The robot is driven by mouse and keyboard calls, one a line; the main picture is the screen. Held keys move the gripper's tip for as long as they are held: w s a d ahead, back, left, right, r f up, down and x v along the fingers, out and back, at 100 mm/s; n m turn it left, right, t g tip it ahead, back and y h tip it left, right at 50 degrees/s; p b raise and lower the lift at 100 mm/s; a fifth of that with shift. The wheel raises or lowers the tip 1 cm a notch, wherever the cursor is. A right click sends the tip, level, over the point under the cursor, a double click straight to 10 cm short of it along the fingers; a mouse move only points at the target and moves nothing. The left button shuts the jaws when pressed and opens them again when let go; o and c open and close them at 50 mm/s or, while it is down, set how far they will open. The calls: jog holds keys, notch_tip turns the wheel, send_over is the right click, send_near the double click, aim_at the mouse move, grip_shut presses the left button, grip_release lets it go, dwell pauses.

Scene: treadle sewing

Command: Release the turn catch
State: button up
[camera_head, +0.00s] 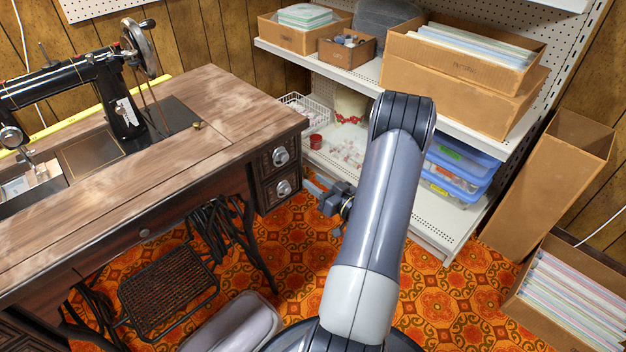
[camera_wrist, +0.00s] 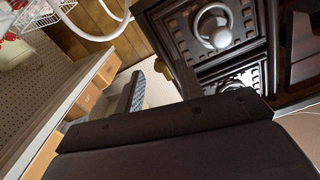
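A small brass piece (camera_head: 197,125), which looks like the turn catch, sits on the wooden sewing table top (camera_head: 225,110), at the right end of the dark panel beside the black sewing machine (camera_head: 115,95). Its exact turn is too small to tell. My gripper (camera_head: 314,187) is off the right end of the table, below the top, near the drawer stack and apart from the catch. One padded finger (camera_wrist: 130,95) shows in the wrist view; the other is not clear, so its opening cannot be told. The catch is not visible there.
Two carved drawers with ring pulls (camera_head: 281,157) face my gripper; they fill the top right of the wrist view (camera_wrist: 215,28). A shelf unit (camera_head: 440,225) with boxes and blue bins stands behind my arm. The treadle (camera_head: 168,290) is under the table. Patterned floor lies between.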

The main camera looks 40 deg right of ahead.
jog(key=s+p, duration=0.1)
jog(key=s, duration=0.8)
jog(key=shift+d, duration=0.3)
jog(key=shift+w, duration=0.1)
jog(key=w, duration=0.3)
jog(key=w+b, duration=0.1)
jog(key=w, duration=0.3)
jog(key=w+a, duration=0.1)
jog(key=w, duration=0.2)
jog(key=shift+w+b, duration=0.35)
jog(key=shift+d+n, duration=0.1)
jog(key=shift+n, duration=0.6)
jog(key=shift+m, duration=0.3)
